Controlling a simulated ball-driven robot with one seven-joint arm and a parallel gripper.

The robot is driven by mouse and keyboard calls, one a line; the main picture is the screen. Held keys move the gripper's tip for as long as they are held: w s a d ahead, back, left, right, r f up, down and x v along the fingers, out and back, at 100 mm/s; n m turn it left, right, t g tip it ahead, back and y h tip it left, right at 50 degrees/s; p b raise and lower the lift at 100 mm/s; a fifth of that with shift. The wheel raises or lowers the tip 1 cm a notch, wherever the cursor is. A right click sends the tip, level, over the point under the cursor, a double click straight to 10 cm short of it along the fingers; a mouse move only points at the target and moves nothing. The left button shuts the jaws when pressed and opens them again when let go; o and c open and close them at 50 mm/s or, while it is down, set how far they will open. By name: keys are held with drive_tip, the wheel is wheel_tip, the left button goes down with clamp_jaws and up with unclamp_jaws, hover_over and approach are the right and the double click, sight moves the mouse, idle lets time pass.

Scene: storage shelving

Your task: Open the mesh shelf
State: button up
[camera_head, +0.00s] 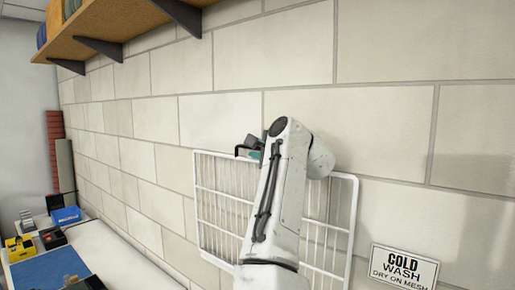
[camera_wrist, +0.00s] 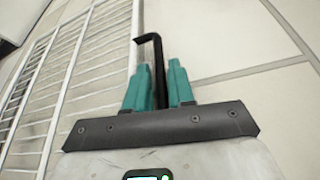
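The mesh shelf is a white wire panel (camera_head: 226,214) standing nearly flat against the brick wall; its bars also fill the left of the wrist view (camera_wrist: 58,85). A black hook (camera_wrist: 152,40) reaches up between my teal fingers and bends left at its tip toward the panel's edge. My gripper (camera_wrist: 160,72) is at the panel's upper edge, with its fingers close together on both sides of the hook's stem. The gap is narrow and the stem fills it. In the head view my arm covers the panel's middle and most of my gripper (camera_head: 250,150).
A sign reading "COLD WASH DRY ON MESH" (camera_head: 404,267) is on the wall right of the panel. A wooden shelf (camera_head: 110,25) with dark brackets is above left. A counter (camera_head: 108,252) at lower left holds a blue mat (camera_head: 45,268), a blue box (camera_head: 66,215) and a yellow item (camera_head: 20,247).

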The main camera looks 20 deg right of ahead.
drive_tip(key=shift+c, duration=0.3)
clamp_jaws()
drive_tip(key=shift+a+f, duration=0.1)
